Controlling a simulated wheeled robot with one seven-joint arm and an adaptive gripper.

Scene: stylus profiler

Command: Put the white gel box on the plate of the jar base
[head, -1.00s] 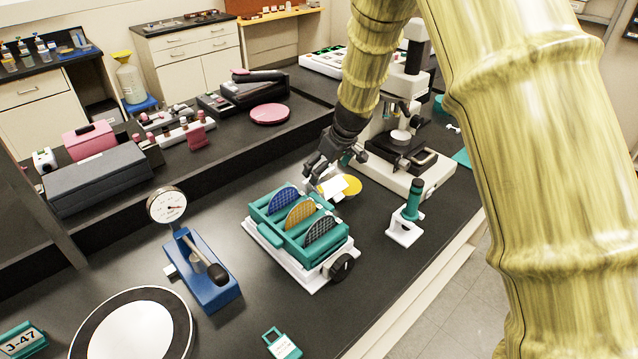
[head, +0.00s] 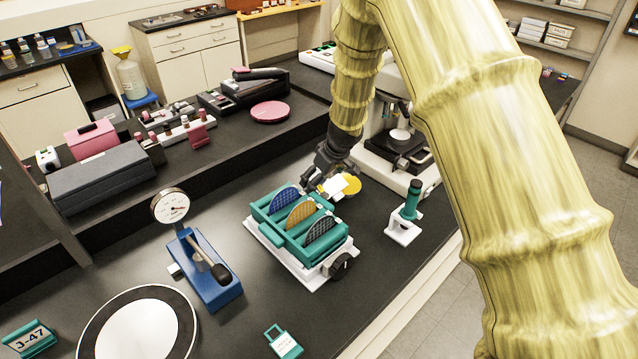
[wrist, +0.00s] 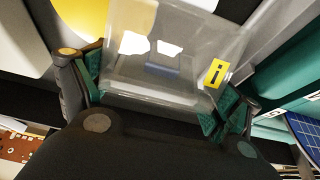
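The white gel box (head: 335,187) lies on the dark bench beside a yellow disc (head: 352,184), partly hidden by my gripper (head: 325,178). In the wrist view the box (wrist: 165,75) is clear, with a small yellow label, and sits between my spread fingers (wrist: 160,92). The finger pads are close to its two sides; I cannot see firm contact. A round white plate with a dark ring (head: 138,332), apparently the jar base, lies at the front left, far from my gripper.
A teal wafer rack (head: 300,225) stands just in front of my gripper. A blue dial gauge stand (head: 205,270) is between the rack and the round plate. A white microscope-like instrument (head: 395,150) and a green-topped stand (head: 408,212) are to the right. A teal tag (head: 283,342) lies in front.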

